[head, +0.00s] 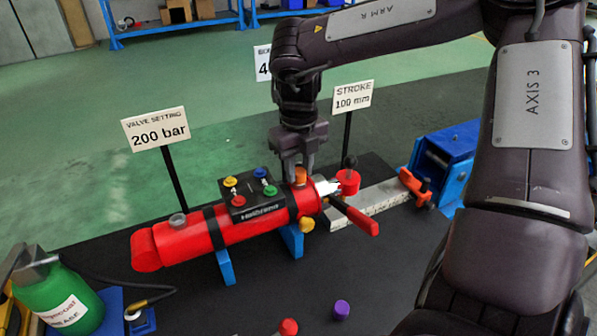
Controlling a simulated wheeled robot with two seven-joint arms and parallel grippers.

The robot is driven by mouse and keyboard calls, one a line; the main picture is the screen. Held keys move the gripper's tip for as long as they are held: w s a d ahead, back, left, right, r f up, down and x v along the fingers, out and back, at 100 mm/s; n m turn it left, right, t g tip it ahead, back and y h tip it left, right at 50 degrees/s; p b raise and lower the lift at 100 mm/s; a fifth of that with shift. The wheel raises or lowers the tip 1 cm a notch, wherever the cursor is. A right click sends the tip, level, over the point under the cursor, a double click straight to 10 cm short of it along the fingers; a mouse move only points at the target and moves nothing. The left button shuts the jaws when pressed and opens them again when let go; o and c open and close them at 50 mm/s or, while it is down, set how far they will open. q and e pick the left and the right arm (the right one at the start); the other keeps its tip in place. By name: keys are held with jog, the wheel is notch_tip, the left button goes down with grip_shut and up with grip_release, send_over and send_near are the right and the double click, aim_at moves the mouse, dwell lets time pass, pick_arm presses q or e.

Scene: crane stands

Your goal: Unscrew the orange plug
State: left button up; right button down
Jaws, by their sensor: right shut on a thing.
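The orange plug (300,177) sits upright on top of the red cylinder (195,237), near its right end. My right gripper (296,174) reaches down from above, with its fingers shut on the plug. The fingers hide part of the plug, and I cannot tell how far it is screwed in. My left gripper is not in view.
Blue supports (291,240) hold the cylinder on a black surface. A black block (254,202) with coloured knobs is beside the gripper. A red-handled lever (354,216) and a sign (353,96) stand close by. A purple cap (341,309) lies in front.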

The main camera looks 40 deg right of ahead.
jog(key=shift+r, duration=0.1)
jog(key=n+p, duration=0.2)
jog(key=shift+r+n, duration=0.3)
jog(key=shift+n, duration=0.1)
jog(key=shift+f+n+p, duration=0.1)
jog(key=shift+n+p, duration=0.3)
jog(key=shift+n, duration=0.2)
jog(key=shift+f+n, duration=0.15)
jog(key=shift+n, duration=0.45)
jog(key=shift+n+p, duration=0.3)
jog(key=shift+n, duration=0.2)
jog(key=shift+n+p, duration=0.3)
jog(key=shift+n, duration=0.5)
jog(key=n, duration=0.2)
jog(key=shift+w+n, duration=0.1)
jog(key=shift+n, duration=0.2)
